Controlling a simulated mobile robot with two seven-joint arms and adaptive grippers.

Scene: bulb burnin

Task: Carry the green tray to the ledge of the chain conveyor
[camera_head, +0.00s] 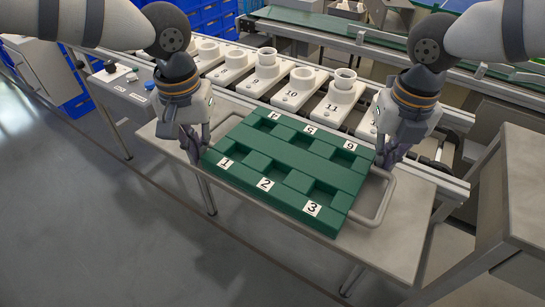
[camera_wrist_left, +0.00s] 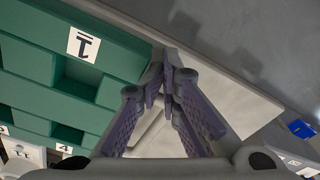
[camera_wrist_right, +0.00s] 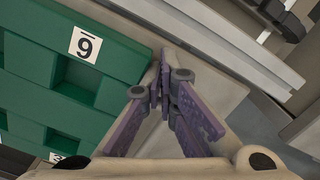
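The green tray (camera_head: 279,172) has several recessed pockets, number labels and a pale loop handle at each end. It lies at an angle in the head view, over the grey ledge in front of the chain conveyor (camera_head: 440,163); I cannot tell whether it touches the ledge. My left gripper (camera_head: 196,152) is at the left handle (camera_head: 228,118), its fingers closed together beside label 1 in the left wrist view (camera_wrist_left: 168,75). The fingers partly hide both handles.
White numbered carriers (camera_head: 293,90) line the conveyor behind the tray, some with cups on top. A control panel with a blue button (camera_head: 149,85) is at the left. A grey table (camera_head: 515,190) stands close on the right. Open floor (camera_head: 110,220) lies at front left.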

